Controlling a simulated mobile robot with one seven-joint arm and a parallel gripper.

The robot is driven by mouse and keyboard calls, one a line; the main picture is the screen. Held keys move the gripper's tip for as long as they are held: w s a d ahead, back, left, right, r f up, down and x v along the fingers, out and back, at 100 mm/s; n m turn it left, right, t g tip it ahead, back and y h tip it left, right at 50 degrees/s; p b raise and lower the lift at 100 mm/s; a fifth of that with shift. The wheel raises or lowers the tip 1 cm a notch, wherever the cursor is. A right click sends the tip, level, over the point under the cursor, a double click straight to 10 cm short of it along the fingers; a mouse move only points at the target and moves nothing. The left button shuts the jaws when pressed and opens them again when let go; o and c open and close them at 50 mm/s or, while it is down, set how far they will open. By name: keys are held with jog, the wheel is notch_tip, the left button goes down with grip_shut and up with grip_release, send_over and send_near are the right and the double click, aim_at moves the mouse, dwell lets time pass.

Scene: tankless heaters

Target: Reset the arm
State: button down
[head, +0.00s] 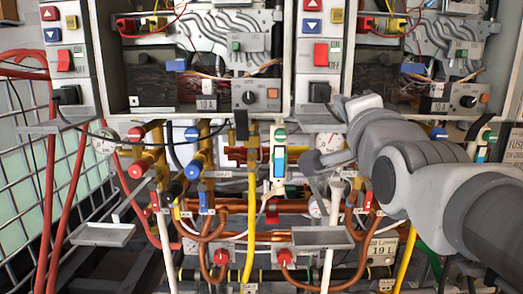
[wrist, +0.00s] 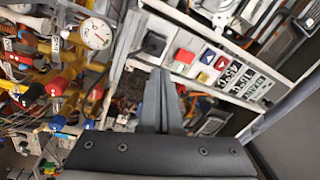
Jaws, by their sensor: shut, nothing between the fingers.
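My gripper (wrist: 161,78) shows in the wrist view with its two grey fingers pressed together and nothing between them. In the head view my arm reaches in from the right edge, bent in front of the heaters, and its grey end is near the round gauge (head: 330,143) below the middle control strip. The fingertips are hard to make out there. In the wrist view the fingers point toward the control strip (wrist: 207,67) with its black, red, blue and red buttons. I cannot tell whether the fingers touch anything.
Two open heater cabinets (head: 291,60) stand side by side. Below them are copper pipes (head: 265,206), coloured valves and white pipes close to my arm. Small grey trays (head: 102,233) jut out at the front. A wire rack (head: 22,150) and red hoses (head: 45,200) are on the left.

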jog(key=s+f+n+g, duration=0.6)
jog(key=s+f+n, duration=0.15)
jog(key=f, duration=0.55)
jog(key=s+f+n+g, duration=0.6)
jog(key=s+f+g, duration=0.15)
jog(key=f, duration=0.65)
notch_tip(320, 180, up, 14)
jog(key=s+p, duration=0.2)
jog(key=p, duration=1.3)
jog(key=shift+s+d, duration=0.3)
jog(key=shift+d, duration=0.05)
jog(key=shift+d, duration=0.15)
